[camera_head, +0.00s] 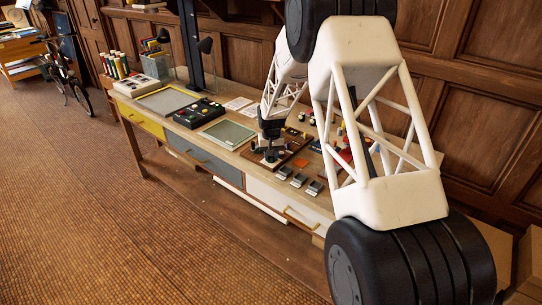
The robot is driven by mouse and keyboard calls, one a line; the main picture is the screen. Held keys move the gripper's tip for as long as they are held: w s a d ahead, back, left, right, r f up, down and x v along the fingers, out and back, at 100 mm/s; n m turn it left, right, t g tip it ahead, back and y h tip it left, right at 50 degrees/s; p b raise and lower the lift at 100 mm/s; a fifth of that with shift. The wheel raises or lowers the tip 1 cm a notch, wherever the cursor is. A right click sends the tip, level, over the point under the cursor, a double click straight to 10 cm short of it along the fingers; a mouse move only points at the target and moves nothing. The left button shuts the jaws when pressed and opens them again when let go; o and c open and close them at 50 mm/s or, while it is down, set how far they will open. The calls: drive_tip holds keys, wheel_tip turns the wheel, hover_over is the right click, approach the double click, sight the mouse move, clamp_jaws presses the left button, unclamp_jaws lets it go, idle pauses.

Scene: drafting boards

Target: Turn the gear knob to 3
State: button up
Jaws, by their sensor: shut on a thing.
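My gripper (271,154) points down at a brown wooden board (292,151) on the long table. It is shut on what seems to be the gear knob, which is small and mostly hidden by the fingers. Small dark and greenish parts show around the fingertips. The knob's number marks and its present setting are too small to read.
The table (165,125) has several other boards: a grey tray (167,100), a black panel with coloured knobs (199,113) and a pale green framed panel (228,134). Several small grey blocks (299,180) lie at the front right. My arm hides the table's right end.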

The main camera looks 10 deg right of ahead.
drive_tip(key=shift+m, duration=0.3)
drive_tip(key=o, duration=0.9)
drive_tip(key=shift+o, duration=0.2)
drive_tip(key=shift+r, duration=3.9)
